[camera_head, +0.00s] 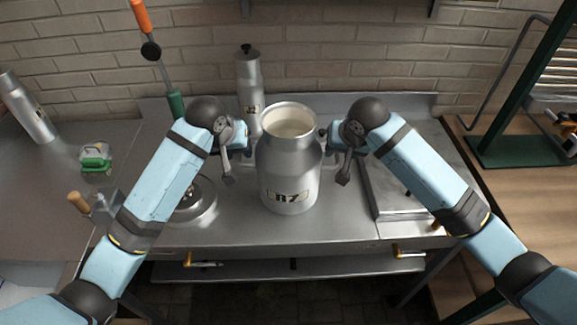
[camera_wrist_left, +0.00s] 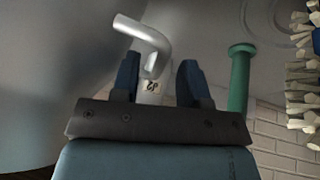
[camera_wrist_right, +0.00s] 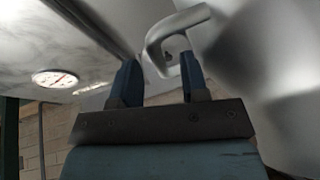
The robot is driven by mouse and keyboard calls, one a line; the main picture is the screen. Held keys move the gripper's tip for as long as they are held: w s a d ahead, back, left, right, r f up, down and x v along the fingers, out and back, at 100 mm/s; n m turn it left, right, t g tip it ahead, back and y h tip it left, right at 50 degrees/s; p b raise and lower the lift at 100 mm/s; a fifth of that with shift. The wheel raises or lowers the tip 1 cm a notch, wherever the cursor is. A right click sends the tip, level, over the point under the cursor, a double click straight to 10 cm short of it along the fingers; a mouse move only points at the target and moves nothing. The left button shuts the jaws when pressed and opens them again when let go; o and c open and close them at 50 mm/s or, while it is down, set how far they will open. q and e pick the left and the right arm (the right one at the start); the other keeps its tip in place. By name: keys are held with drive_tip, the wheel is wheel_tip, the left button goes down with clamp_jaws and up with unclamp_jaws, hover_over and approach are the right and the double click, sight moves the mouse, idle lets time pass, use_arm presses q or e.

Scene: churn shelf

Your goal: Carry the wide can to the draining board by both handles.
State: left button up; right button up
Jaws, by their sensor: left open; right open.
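The wide can (camera_head: 288,170), a metal churn with an open top and a dark-lettered label, stands upright on the steel counter. My left gripper (camera_head: 240,138) is at its left side and my right gripper (camera_head: 335,140) at its right side. In the left wrist view, the left handle (camera_wrist_left: 150,32) reaches toward the gap between the open fingers (camera_wrist_left: 160,80). In the right wrist view, the right handle (camera_wrist_right: 160,38) curves toward the open fingers (camera_wrist_right: 158,78). Contact cannot be told. A flat metal board, likely the draining board (camera_head: 398,205), lies right of the can.
A slim can with a black knob (camera_head: 249,80) stands behind the wide can. A green-and-white object (camera_head: 95,157) sits further left. A green stand (camera_head: 520,145) is at right.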

use_arm(q)
drive_tip(key=shift+x, duration=1)
use_arm(e)
drive_tip(key=shift+x, duration=1.1)
drive_tip(key=shift+s, duration=0.1)
use_arm(q)
clamp_jaws()
use_arm(e)
clamp_jaws()
drive_tip(key=shift+r, duration=0.1)
